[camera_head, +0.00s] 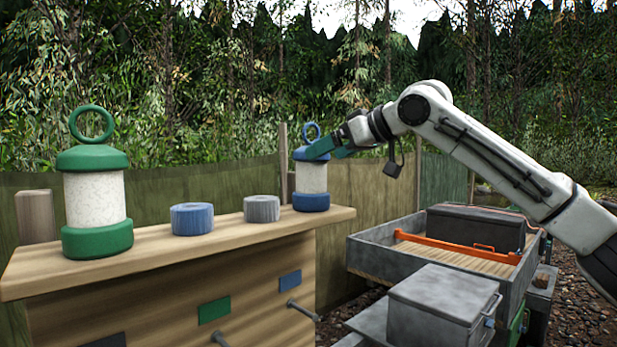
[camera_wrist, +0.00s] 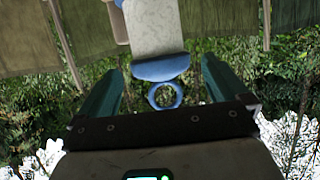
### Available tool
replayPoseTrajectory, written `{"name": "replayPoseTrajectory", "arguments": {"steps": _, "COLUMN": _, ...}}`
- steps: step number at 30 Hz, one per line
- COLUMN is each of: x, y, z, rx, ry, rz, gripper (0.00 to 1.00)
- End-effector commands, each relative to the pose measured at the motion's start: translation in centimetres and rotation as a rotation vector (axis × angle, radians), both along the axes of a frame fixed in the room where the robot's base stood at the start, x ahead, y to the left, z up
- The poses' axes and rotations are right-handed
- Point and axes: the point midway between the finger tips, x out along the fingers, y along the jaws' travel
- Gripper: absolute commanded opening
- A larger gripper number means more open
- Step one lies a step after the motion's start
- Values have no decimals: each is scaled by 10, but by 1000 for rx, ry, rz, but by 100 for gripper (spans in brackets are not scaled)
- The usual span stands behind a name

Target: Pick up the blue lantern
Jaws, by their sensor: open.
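The blue lantern (camera_head: 311,179) stands upright at the right end of the wooden cabinet top. It has a blue base, a pale speckled middle, a blue cap and a ring on top. It also shows in the wrist view, upside down (camera_wrist: 158,30), with its ring (camera_wrist: 165,95) between the fingers. My gripper (camera_head: 318,148) is at the lantern's cap, reaching in from the right. In the wrist view my gripper (camera_wrist: 163,78) is open, one green finger on each side of the ring and cap. Neither finger visibly presses on the lantern.
A larger-looking green lantern (camera_head: 95,190) stands at the left of the cabinet top (camera_head: 160,250). A blue round block (camera_head: 192,219) and a grey one (camera_head: 262,209) sit between the lanterns. A grey metal box (camera_head: 440,310) and a tray (camera_head: 375,260) with a dark case (camera_head: 475,227) stand at right.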

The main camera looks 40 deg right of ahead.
Motion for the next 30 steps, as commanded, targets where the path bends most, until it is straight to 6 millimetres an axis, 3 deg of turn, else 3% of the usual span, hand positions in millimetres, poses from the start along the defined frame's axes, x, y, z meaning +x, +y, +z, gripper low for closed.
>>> {"name": "replayPoseTrajectory", "arguments": {"steps": 18, "x": 57, "y": 8, "z": -24, "rx": -2, "ry": 1, "rz": 0, "gripper": 100}}
{"name": "replayPoseTrajectory", "arguments": {"steps": 27, "x": 61, "y": 8, "z": -28, "rx": -1, "ry": 0, "rz": -1, "gripper": 100}}
{"name": "replayPoseTrajectory", "arguments": {"steps": 30, "x": 61, "y": 8, "z": -28, "rx": -1, "ry": 0, "rz": -1, "gripper": 90}}
